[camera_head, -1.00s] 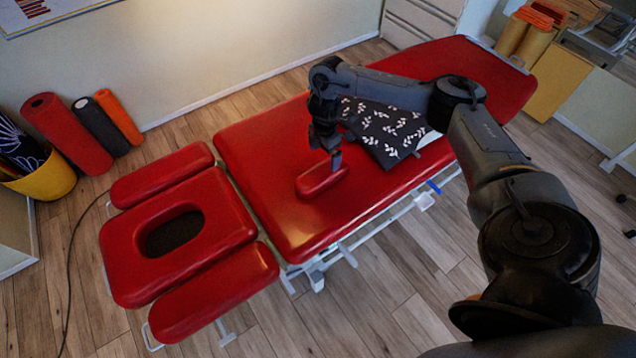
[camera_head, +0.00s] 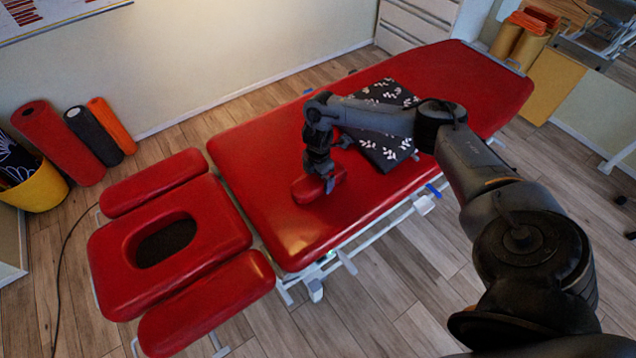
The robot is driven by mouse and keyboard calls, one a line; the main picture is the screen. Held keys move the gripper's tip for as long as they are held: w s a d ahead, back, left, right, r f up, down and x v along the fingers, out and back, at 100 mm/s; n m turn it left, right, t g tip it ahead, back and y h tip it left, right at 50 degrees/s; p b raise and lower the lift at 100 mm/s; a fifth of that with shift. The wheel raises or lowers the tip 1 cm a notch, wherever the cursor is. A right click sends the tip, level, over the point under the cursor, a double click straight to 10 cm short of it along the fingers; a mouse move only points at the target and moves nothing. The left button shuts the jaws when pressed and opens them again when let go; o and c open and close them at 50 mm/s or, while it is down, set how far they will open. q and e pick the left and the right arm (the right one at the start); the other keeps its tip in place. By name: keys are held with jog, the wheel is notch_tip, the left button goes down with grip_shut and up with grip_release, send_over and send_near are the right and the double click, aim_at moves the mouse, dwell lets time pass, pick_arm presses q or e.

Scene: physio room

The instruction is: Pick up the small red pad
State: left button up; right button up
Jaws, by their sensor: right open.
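My right gripper (camera_head: 327,184) points down at the pad's right part, with a fingertip showing against the pad's near side. The gripper is open. Its far finger is hidden, so I cannot tell whether the jaws straddle the pad. My left gripper is not in view.
A black cloth with white leaf print (camera_head: 385,150) lies on the table right of the pad, partly behind my arm. The table's head section (camera_head: 205,215) has a face hole. Rolled mats (camera_head: 58,142) and a yellow basket (camera_head: 40,190) stand at left.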

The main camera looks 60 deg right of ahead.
jog(key=shift+f, duration=0.35)
jog(key=shift+c, duration=0.5)
jog(key=c, duration=0.7)
